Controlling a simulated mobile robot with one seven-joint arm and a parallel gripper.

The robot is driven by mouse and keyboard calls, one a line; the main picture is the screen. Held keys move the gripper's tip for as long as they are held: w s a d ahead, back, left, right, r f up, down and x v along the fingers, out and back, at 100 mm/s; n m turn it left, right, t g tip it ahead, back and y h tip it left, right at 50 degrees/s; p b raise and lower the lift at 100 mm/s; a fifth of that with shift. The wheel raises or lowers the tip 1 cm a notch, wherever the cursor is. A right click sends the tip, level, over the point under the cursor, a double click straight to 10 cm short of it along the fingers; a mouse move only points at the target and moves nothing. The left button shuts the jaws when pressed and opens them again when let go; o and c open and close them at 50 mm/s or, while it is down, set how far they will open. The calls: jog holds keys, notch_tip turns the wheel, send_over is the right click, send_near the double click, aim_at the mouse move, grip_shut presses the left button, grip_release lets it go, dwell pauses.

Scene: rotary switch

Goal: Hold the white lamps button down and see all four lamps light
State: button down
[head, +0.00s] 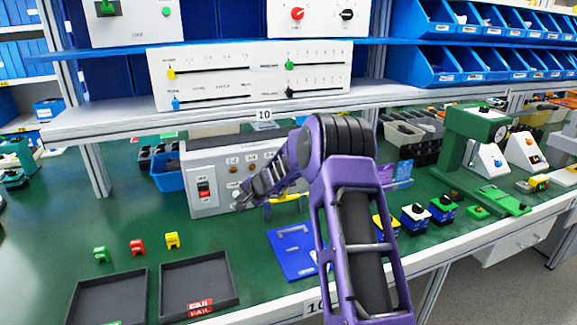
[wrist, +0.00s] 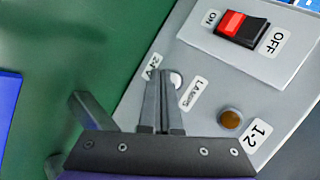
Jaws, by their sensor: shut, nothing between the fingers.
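The grey test box (head: 205,160) stands on the green bench, with a red rocker switch (head: 204,188) on its front. In the wrist view the white lamps button (wrist: 177,80) shows beside the "LAMPS" label, partly hidden by my fingertips. My gripper (wrist: 160,85) is shut and empty, its tips at the button's edge; I cannot tell whether they touch or press it. It also shows at the box front in the head view (head: 241,201). The lamp marked 1-2 (wrist: 231,119) looks dull brown, unlit. Other lamps are partly hidden by my arm.
The red rocker switch also shows in the wrist view (wrist: 243,27), between ON and OFF labels. A blue clipboard (head: 291,262) lies in front of the box. Two dark trays (head: 165,279) lie at the front left. A white shelf (head: 215,114) overhangs the box.

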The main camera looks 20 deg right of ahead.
jog(key=shift+s+f+b, duration=0.15)
jog(key=shift+s+b, duration=0.35)
jog(key=shift+b, duration=0.1)
jog(key=s, duration=0.2)
jog(key=shift+s+b, duration=0.3)
jog(key=shift+b, duration=0.1)
jog(key=shift+s, duration=0.7)
